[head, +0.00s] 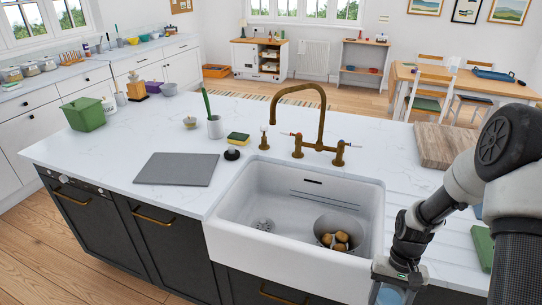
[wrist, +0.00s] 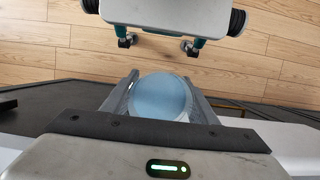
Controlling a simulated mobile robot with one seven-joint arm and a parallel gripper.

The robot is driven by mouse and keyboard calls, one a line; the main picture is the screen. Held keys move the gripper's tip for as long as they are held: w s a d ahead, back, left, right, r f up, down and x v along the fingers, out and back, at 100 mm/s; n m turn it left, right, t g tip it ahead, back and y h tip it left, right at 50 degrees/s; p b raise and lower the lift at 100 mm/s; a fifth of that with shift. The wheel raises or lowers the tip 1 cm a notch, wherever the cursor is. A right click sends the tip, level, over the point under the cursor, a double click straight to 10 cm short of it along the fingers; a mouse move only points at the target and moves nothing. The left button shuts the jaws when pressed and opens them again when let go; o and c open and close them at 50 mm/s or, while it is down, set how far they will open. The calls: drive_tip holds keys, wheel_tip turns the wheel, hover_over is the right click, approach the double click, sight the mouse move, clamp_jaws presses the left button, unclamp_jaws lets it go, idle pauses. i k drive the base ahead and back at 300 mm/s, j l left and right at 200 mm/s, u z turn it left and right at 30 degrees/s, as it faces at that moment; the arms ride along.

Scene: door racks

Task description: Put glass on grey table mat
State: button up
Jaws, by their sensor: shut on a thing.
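My gripper (head: 397,272) is at the lower right of the head view, in front of the sink's right end. It is shut on a bluish see-through glass (head: 391,295), which is cut off by the bottom edge. In the wrist view, the round blue glass (wrist: 160,98) sits between the two fingers of my gripper (wrist: 163,84). The grey table mat (head: 178,169) lies flat and bare on the white counter, left of the sink and well away from my gripper.
The white sink (head: 228,200) holds a pot with brown round items (head: 340,240). A brass faucet (head: 322,115) stands behind it. A sponge (head: 238,139), a cup with a green brush (head: 215,126) and a green bin (head: 84,114) stand near the mat. A wooden board (head: 450,146) lies right.

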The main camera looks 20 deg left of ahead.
sight(194, 168)
drive_tip(key=k+j, duration=0.1)
drive_tip(key=j, duration=1.65)
drive_tip(key=k+j, duration=0.15)
drive_tip(key=j, duration=1.55)
drive_tip(key=k, duration=0.05)
